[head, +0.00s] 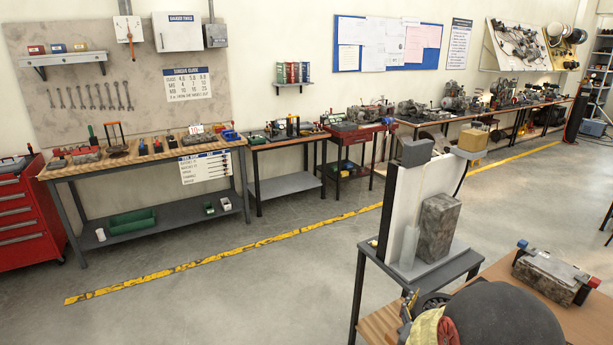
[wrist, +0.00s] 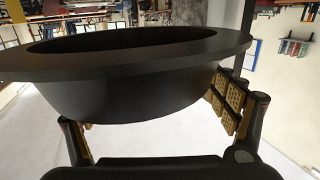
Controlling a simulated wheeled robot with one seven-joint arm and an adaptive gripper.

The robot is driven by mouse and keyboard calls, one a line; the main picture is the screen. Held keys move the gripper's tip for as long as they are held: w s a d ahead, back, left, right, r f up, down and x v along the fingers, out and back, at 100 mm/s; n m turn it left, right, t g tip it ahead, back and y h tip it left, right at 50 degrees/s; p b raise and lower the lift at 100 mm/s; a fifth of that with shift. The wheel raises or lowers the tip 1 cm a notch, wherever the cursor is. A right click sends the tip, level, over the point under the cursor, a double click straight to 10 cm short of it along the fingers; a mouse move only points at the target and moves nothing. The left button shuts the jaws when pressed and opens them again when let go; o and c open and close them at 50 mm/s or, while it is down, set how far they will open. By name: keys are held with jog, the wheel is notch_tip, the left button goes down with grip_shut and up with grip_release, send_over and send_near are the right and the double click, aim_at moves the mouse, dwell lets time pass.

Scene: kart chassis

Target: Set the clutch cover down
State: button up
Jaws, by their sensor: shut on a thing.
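The clutch cover (wrist: 125,85) is a dark, round, bowl-shaped piece with a wide flat rim, filling much of the wrist view. My gripper (wrist: 155,112) is shut on it, with yellow-padded fingers at its left and right sides. The cover hides part of the left finger.
A wooden bench (head: 590,316) at bottom right holds a grey metal part (head: 548,273). A grey stand (head: 425,275) bears a mottled block (head: 438,226) and an upright panel. Workbenches (head: 145,160) line the wall. The floor beside the yellow line (head: 235,257) is clear.

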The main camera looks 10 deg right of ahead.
aim_at(417, 304)
jog(key=w+a+y, duration=0.1)
jog(key=w+a+r+n+t, duration=0.1)
jog(key=w+a+n+t+y, duration=0.1)
jog(key=a, duration=0.1)
jog(key=shift+r+y, duration=0.3)
jog(key=w+a+f+n+t+y, duration=0.1)
jog(key=a+f+n+t+y, duration=0.15)
jog(key=a+f+y, duration=0.55)
jog(key=a+f+n+t+y, duration=0.15)
jog(key=a+f+n, duration=0.3)
jog(key=a, duration=0.65)
jog(key=s+f+g, duration=0.1)
jog(key=s+f, duration=0.4)
jog(key=f, duration=0.2)
jog(key=shift+s+a+f, duration=0.2)
jog(key=shift+f, duration=0.05)
jog(key=shift+a+y, duration=0.1)
jog(key=shift+y, duration=0.15)
